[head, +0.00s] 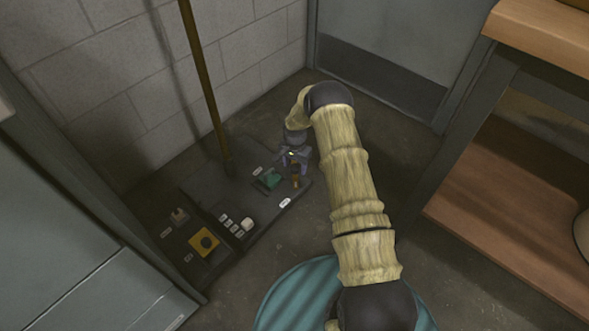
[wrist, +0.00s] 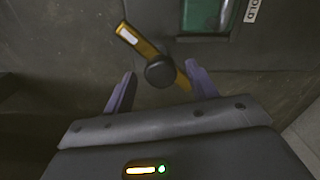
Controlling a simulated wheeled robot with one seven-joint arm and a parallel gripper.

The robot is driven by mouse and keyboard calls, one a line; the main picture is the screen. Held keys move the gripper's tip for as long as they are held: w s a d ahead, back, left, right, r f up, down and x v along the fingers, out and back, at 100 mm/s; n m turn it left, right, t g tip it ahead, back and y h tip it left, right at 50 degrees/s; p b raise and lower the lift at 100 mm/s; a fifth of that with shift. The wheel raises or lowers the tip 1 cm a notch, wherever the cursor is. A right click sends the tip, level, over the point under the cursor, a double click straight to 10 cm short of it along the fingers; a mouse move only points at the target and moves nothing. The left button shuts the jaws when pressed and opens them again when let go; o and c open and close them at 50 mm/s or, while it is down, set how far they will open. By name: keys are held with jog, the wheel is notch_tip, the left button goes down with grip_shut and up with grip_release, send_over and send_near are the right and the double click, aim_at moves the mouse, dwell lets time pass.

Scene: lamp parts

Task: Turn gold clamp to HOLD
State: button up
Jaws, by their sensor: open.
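The gold clamp (wrist: 141,43) is a short gold bar with a white mark, turning on a round black knob (wrist: 160,71). In the wrist view it slants from upper left to lower right. In the head view the clamp (head: 296,171) is small, near the right corner of the dark base plate. My gripper (wrist: 160,76) is open, its purple fingers on either side of the knob, with gaps showing; I cannot tell whether either touches the bar. The gripper (head: 292,158) also shows in the head view. A white label (wrist: 252,10), partly cut off, reads "OLD".
A green part (wrist: 207,14) sits in a dark frame beside the clamp. A block wall stands behind; a wooden shelf (head: 520,220) is at right.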

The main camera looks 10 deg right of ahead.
jog(key=shift+f, duration=0.15)
jog(key=shift+c, duration=0.4)
jog(key=c, duration=1.1)
jog(key=shift+a, duration=0.15)
grip_shut()
